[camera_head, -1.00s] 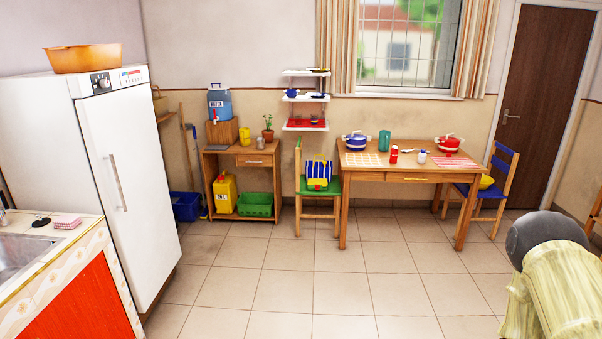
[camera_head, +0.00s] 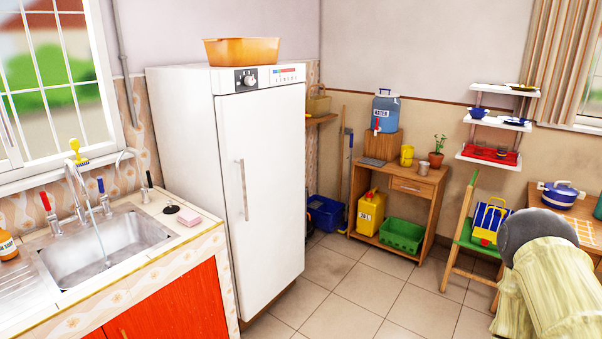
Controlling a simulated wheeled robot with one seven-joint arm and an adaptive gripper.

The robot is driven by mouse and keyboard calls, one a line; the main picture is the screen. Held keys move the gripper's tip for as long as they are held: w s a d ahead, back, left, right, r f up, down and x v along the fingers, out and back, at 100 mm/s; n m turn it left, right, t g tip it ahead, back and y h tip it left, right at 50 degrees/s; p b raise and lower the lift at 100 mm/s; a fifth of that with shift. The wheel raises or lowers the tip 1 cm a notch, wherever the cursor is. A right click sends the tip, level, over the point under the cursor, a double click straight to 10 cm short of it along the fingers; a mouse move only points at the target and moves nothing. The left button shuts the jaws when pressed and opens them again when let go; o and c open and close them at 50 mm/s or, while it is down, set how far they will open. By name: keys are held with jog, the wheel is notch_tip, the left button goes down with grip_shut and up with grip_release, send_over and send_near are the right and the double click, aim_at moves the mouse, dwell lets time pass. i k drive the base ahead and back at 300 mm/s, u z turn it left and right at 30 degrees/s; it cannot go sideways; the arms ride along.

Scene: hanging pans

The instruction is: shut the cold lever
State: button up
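The blue-tipped lever (camera_head: 101,186), the cold one by its colour, stands on the tap fitting behind the sink (camera_head: 118,240) at the left. A red-tipped lever (camera_head: 46,202) stands to its left. The curved metal spout (camera_head: 72,178) rises between them. A thin pale stream (camera_head: 98,226), seemingly water, falls from the spout into the basin. The levers are too small to tell their exact positions. My gripper is not in view; part of my arm shows at the lower right, well away from the sink.
The counter with its red front (camera_head: 180,312) stands at the lower left, against the white fridge (camera_head: 262,190). A pink sponge (camera_head: 189,217) and an orange bottle (camera_head: 7,245) are beside the sink. Tiled floor (camera_head: 350,300) is clear right of the fridge. A small wooden table (camera_head: 412,186) stands behind.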

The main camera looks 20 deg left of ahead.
aim_at(103, 197)
jog(key=u, duration=1)
jog(key=i, duration=0.9)
jog(key=u, duration=2.55)
jog(key=k, duration=0.55)
jog(key=z, duration=0.8)
